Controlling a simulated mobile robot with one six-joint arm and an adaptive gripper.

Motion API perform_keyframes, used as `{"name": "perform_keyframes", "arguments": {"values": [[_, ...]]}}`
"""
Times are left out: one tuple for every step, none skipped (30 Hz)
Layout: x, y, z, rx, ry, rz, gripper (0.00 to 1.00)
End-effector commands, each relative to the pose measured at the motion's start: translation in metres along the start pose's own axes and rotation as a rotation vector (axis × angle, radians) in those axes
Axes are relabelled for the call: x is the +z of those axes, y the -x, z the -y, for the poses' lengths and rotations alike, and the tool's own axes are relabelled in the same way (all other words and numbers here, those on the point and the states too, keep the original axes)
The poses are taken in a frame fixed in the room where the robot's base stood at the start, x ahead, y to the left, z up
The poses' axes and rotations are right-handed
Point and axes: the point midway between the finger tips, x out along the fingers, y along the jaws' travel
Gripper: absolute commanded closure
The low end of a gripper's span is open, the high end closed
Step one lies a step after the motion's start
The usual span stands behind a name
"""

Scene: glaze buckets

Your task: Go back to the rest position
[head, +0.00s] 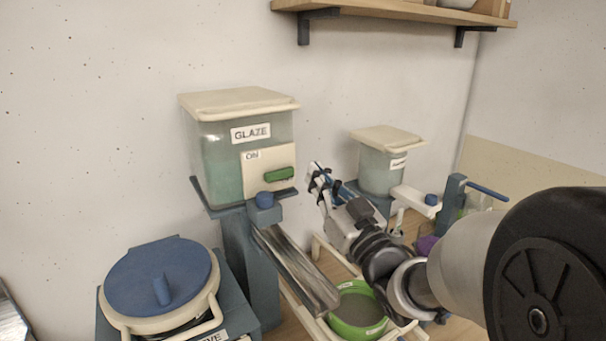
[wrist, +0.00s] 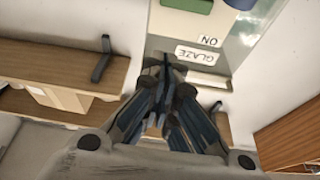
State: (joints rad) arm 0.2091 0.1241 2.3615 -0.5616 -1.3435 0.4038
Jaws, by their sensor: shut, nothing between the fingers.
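My gripper (head: 316,181) is in front of and to the right of the large glaze tank (head: 219,165) in the head view, with nothing held. In the wrist view its fingers (wrist: 163,75) are closed together, and the tank's GLAZE label (wrist: 197,56) shows upside down beyond them. The tank has a cream lid, pale green contents and a white panel with a green switch (head: 279,174). Any gap between the fingers and the tank is hard to judge.
A smaller lidded tank (head: 381,170) stands behind my arm. A blue-lidded bucket (head: 160,277) is at the lower left. A wooden shelf (head: 400,11) is on the wall above.

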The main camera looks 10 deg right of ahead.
Motion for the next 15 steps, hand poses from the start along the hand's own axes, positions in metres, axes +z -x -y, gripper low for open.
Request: {"name": "perform_keyframes", "arguments": {"values": [[0.0,0.0,0.0,0.009,0.006,0.01,1.0],[0.0,0.0,-0.002,0.02,0.012,0.023,1.0],[0.001,0.001,-0.003,0.04,0.022,0.048,1.0],[0.002,0.002,-0.005,0.058,0.032,0.072,1.0],[0.004,0.003,-0.008,0.082,0.043,0.102,1.0],[0.006,0.007,-0.011,0.117,0.059,0.149,1.0],[0.008,0.01,-0.014,0.146,0.069,0.187,1.0],[0.01,0.015,-0.017,0.175,0.08,0.228,1.0],[0.014,0.023,-0.021,0.217,0.091,0.287,1.0],[0.017,0.03,-0.024,0.248,0.098,0.334,1.0],[0.02,0.038,-0.025,0.276,0.103,0.379,1.0],[0.024,0.05,-0.028,0.312,0.106,0.441,1.0],[0.027,0.06,-0.029,0.338,0.106,0.488,1.0],[0.03,0.07,-0.029,0.362,0.106,0.535,1.0],[0.034,0.085,-0.028,0.391,0.101,0.599,1.0]]}}
